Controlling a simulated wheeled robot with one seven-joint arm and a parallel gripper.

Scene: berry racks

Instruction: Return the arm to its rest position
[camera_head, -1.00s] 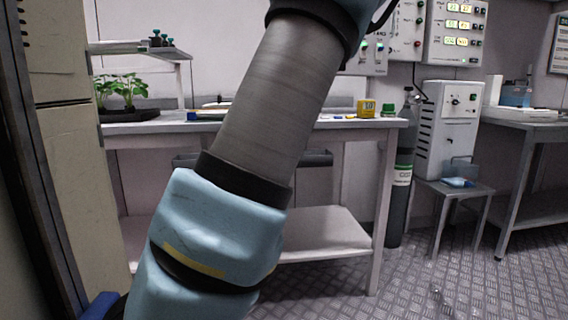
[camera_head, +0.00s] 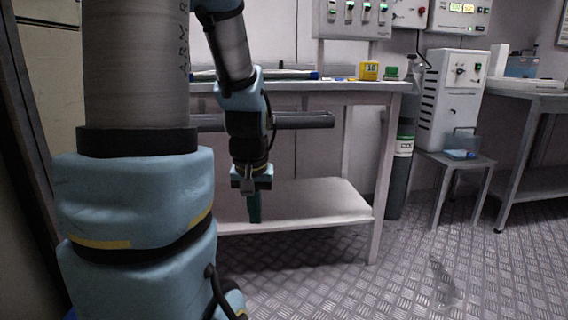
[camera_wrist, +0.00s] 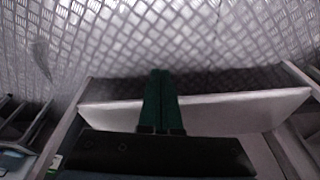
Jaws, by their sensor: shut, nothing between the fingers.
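My arm fills the left of the head view and hangs down in front of the workbench. My gripper (camera_head: 254,207) points straight down, with its green fingers together and nothing between them. In the head view it appears in front of the bench's lower shelf (camera_head: 325,200). In the wrist view the two green fingers of my gripper (camera_wrist: 161,75) lie side by side. The lower shelf (camera_wrist: 240,108) and the patterned metal floor (camera_wrist: 190,35) show behind them.
The bench top (camera_head: 350,86) holds a yellow box (camera_head: 369,71). A dark gas cylinder (camera_head: 401,160) stands at the bench's right end. A small stool (camera_head: 455,160) and a white cabinet (camera_head: 450,100) are farther right. The floor (camera_head: 400,270) at front right is clear.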

